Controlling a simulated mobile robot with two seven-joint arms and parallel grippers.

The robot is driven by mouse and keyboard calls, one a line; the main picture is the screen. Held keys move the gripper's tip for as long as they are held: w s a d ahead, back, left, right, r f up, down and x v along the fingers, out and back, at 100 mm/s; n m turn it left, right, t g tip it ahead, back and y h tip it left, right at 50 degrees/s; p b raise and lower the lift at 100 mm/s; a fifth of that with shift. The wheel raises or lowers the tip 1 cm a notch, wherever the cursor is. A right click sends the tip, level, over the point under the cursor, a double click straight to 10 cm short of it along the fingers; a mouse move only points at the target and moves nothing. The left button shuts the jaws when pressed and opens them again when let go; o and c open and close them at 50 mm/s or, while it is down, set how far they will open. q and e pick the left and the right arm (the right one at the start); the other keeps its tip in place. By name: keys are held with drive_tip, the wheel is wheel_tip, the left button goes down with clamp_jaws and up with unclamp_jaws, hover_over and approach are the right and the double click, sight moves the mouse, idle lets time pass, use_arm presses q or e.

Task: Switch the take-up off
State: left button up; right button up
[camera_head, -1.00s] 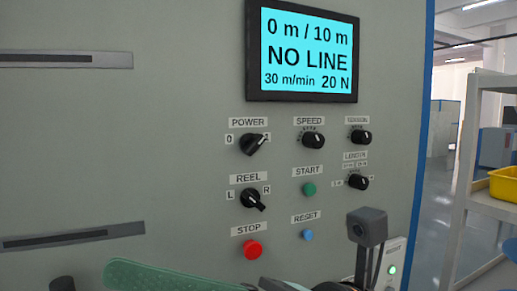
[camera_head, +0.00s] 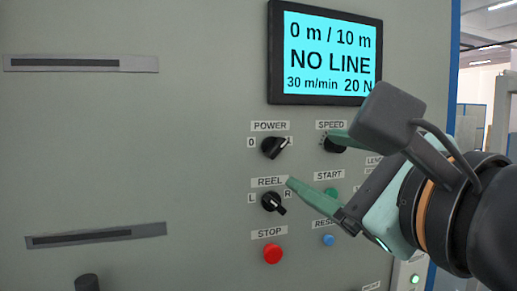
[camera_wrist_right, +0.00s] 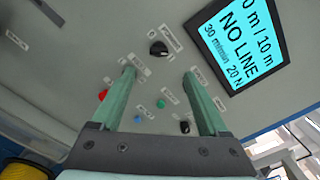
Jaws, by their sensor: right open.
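The POWER knob (camera_head: 273,148) is black, between the labels 0 and 1, with its pointer angled up right towards 1. It also shows in the right wrist view (camera_wrist_right: 158,48). My right gripper (camera_head: 313,158) is open and empty. Its green fingers are spread in front of the panel, right of the POWER knob, one tip near the SPEED knob (camera_head: 334,144) and the other near the REEL label. In the wrist view, the POWER knob appears beyond the gap between the fingertips. I cannot tell whether the fingers touch the panel. My left gripper is not in view.
The REEL knob (camera_head: 272,202) sits below POWER, above the red STOP button (camera_head: 272,253). Green START (camera_head: 331,193) and blue RESET (camera_head: 328,240) buttons are close by. The screen (camera_head: 327,50) reads NO LINE. The panel left of the knobs is mostly clear.

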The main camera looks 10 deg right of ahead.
sight(279, 149)
drive_tip(key=w, duration=0.3)
drive_tip(key=w+a+p, duration=0.1)
drive_tip(key=w, duration=0.3)
drive_tip(key=w+a+p, duration=0.1)
drive_tip(key=w, duration=0.2)
drive_tip(key=shift+w, duration=0.2)
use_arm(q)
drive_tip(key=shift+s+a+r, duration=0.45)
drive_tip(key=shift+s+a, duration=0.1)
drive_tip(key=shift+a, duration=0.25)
use_arm(e)
drive_tip(key=shift+w+a, duration=0.1)
drive_tip(key=shift+w, duration=0.35)
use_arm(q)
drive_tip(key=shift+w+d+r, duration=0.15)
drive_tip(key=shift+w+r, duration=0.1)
use_arm(e)
clamp_jaws()
